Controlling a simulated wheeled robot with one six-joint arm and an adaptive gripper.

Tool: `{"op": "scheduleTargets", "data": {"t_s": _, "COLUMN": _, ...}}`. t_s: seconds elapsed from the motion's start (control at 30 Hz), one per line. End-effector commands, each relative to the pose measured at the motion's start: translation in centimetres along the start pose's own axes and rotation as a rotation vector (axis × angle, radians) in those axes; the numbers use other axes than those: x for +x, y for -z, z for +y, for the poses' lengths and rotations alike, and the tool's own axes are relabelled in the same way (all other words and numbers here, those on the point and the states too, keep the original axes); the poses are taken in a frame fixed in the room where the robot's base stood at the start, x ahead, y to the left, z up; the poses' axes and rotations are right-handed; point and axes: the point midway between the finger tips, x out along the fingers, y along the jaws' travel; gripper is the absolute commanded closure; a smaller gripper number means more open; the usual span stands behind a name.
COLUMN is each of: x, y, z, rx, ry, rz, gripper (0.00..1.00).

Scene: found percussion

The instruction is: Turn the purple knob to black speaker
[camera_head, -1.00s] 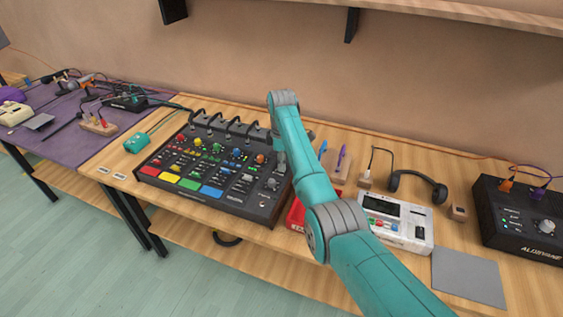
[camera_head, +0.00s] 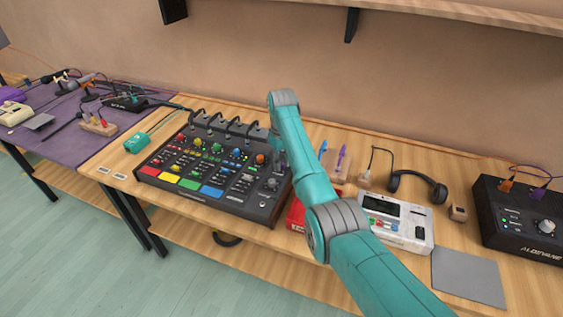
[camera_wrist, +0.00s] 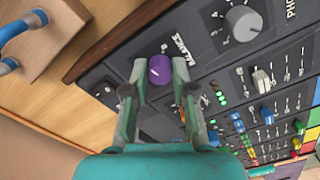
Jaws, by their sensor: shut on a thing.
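The purple knob (camera_wrist: 157,75) sits on the dark panel of the mixer (camera_head: 262,211). My gripper (camera_wrist: 159,67) is over the panel with its two fingers on either side of the knob, shut on it. A pale line shows on the knob's top. In the head view my arm hides the knob and most of my gripper. I cannot make out a black speaker mark around the knob.
A grey dial (camera_wrist: 243,23) and slider caps (camera_wrist: 261,80) are close to my fingers. A red box (camera_head: 298,214), a white device (camera_head: 396,222) and a black box (camera_head: 522,218) stand to the right.

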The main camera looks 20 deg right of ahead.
Motion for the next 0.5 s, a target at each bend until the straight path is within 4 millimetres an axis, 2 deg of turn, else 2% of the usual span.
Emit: {"op": "scheduleTargets", "data": {"t_s": 0.5, "x": -0.02, "y": 0.02, "z": 0.01, "rx": 0.488, "ry": 0.0, "rz": 0.001, "gripper": 1.0}}
